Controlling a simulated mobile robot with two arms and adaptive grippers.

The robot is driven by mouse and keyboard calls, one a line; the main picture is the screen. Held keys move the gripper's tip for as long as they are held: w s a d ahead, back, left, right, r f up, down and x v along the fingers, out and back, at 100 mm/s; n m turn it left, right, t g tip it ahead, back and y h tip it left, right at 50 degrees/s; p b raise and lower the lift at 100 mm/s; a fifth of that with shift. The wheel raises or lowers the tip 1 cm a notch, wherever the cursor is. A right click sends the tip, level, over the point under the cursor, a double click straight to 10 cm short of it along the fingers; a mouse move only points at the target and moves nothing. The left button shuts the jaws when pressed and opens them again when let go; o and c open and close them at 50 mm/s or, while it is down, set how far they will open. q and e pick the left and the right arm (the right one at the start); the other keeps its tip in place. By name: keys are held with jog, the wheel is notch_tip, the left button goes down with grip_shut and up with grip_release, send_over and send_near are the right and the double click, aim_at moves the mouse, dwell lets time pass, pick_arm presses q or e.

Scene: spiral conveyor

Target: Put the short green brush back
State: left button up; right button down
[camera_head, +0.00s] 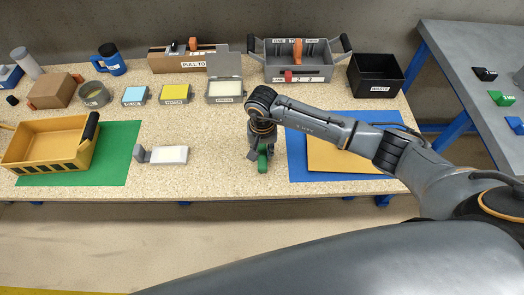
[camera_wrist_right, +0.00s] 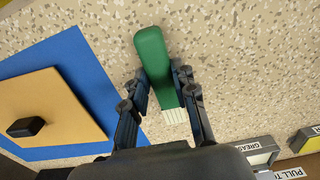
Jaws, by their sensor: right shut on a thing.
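The short green brush (camera_head: 263,160) is held in my right gripper (camera_head: 261,148) over the front middle of the speckled table, just left of the blue mat. In the right wrist view the brush (camera_wrist_right: 156,66) lies between the two dark fingers (camera_wrist_right: 163,95), which are shut on its green body. Its pale bristles show at the near end. I cannot tell whether the brush touches the table. My left gripper does not show.
A blue mat (camera_head: 297,163) with a tan board (camera_head: 340,157) lies right of the brush. A white pad tool (camera_head: 168,155) and a yellow tote (camera_head: 45,142) on a green mat (camera_head: 115,160) lie left. A grey tote (camera_head: 298,72), a black bin (camera_head: 376,75) and labelled trays stand behind.

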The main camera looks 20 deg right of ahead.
jog(key=shift+f, duration=0.5)
jog(key=shift+f, duration=0.1)
jog(key=c, duration=1.1)
grip_release()
jog(key=shift+o, duration=0.2)
